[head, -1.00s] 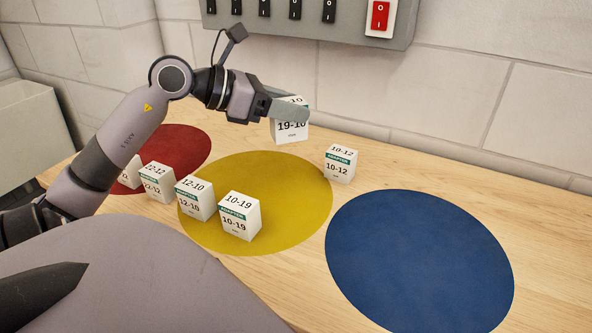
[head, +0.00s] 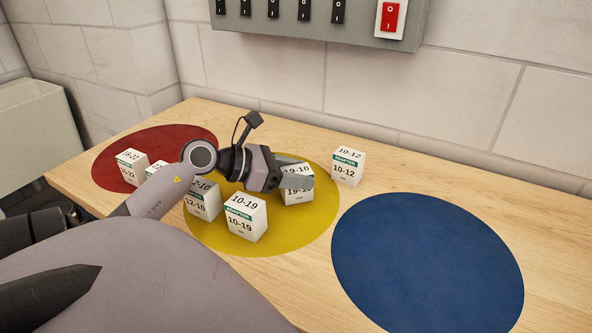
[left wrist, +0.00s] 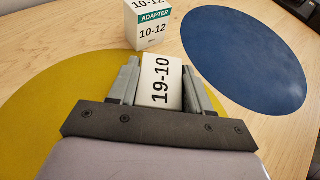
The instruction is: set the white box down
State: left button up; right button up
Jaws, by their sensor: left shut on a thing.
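The white box marked 19-10 (head: 297,191) is between the fingers of my left gripper (head: 296,176), over the far right part of the yellow disc (head: 295,235). The left wrist view shows the same box (left wrist: 160,82) with my left gripper (left wrist: 160,85) shut on it, a finger on each side. The box is upright and low; I cannot tell whether its bottom touches the disc. My right gripper is not in view.
White boxes 10-19 (head: 245,218) and 12-10 (head: 203,203) stand on the yellow disc's left part. Box 10-12 (head: 347,167) stands on bare wood just beyond its right edge. Two boxes are on the red disc (head: 180,140). The blue disc (head: 428,255) is empty.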

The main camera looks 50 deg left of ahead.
pick_arm(q)
jog(key=o, duration=1.1)
jog(key=shift+f, duration=0.1)
